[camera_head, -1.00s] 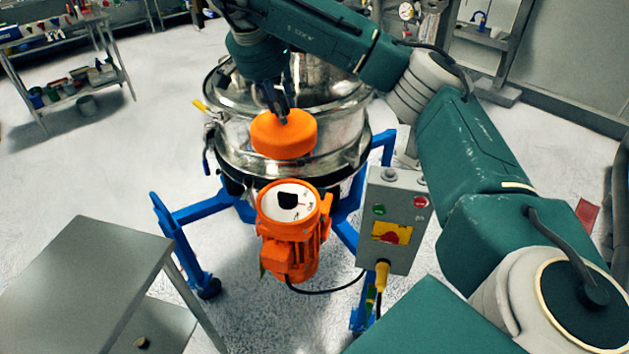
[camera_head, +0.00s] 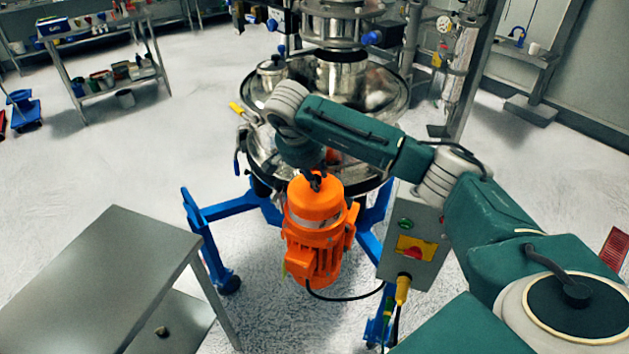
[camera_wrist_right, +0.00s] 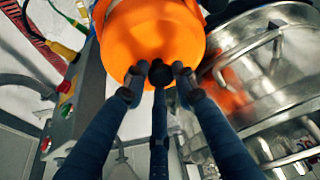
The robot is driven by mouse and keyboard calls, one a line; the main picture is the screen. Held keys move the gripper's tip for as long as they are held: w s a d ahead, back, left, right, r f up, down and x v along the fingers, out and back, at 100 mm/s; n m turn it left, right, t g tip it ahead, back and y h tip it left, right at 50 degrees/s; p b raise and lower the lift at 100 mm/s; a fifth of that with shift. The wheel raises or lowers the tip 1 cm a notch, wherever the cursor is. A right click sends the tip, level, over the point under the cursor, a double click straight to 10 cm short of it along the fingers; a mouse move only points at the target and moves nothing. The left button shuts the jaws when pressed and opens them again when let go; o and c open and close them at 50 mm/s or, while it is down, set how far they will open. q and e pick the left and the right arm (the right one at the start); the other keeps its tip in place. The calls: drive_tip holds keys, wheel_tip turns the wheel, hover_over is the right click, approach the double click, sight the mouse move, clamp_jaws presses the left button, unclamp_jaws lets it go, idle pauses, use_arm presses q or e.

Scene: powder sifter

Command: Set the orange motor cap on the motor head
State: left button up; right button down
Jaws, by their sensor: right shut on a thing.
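The orange motor cap (camera_head: 315,200) is directly over the motor head (camera_head: 308,222), whose pale band shows just below the cap's rim. I cannot tell whether the cap rests on the head or hangs slightly above it. The orange motor (camera_head: 318,255) stands upright in front of the sifter. My right gripper (camera_head: 316,183) points down and is shut on the top of the cap. In the right wrist view the fingers meet at the near edge of the orange cap (camera_wrist_right: 150,35). My left gripper is not in view.
The steel sifter (camera_head: 375,95) stands behind the motor on a blue frame (camera_head: 220,208). A grey control box (camera_head: 413,235) with buttons is close on the right. A grey table (camera_head: 100,270) fills the lower left. Open floor lies to the left.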

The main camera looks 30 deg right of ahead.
wheel_tip(320, 180, down, 2)
drive_tip(key=shift+f, duration=0.1)
drive_tip(key=shift+f, duration=0.2)
drive_tip(key=shift+f+b, duration=0.3)
drive_tip(key=shift+f, duration=0.2)
drive_tip(key=c, duration=1.4)
unclamp_jaws()
drive_tip(key=shift+r, duration=0.1)
